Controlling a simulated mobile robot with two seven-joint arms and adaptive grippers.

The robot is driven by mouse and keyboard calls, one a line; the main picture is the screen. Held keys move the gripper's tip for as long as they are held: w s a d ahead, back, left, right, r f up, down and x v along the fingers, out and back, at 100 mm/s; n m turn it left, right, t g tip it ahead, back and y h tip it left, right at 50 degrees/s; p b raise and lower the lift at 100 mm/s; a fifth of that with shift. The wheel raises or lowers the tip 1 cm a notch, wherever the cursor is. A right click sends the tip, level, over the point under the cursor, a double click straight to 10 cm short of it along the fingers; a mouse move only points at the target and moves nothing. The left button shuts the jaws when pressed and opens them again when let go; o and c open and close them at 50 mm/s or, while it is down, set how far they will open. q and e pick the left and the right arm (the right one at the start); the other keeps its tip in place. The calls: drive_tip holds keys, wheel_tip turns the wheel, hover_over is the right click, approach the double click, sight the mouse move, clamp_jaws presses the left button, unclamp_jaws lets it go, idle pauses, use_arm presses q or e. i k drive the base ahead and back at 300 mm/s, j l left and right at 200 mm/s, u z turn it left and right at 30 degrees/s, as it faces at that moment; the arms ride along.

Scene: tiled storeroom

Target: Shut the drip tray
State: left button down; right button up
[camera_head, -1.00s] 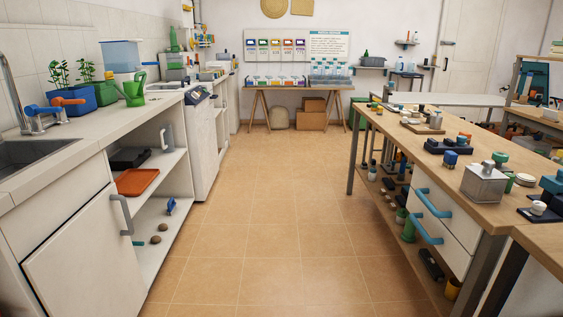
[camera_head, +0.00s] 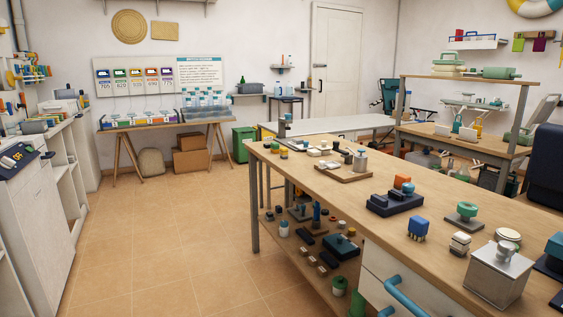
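I cannot make out a drip tray for certain in this view. A white appliance-like cabinet (camera_head: 40,220) with a dark control panel (camera_head: 18,163) and an orange display stands at the left edge; only its side and part of its top show. Neither of my grippers is in view, so nothing shows of what they hold.
A long wooden workbench (camera_head: 335,197) crowded with small parts fills the right; its drawer has a blue handle (camera_head: 401,297). A metal box (camera_head: 497,276) stands near its front. The tiled floor (camera_head: 175,240) between bench and left cabinets is clear. A green bin (camera_head: 243,145) stands behind.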

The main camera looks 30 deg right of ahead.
sight(330, 164)
drive_tip(key=i, duration=0.85)
drive_tip(key=i+z, duration=0.1)
drive_tip(key=i, duration=0.75)
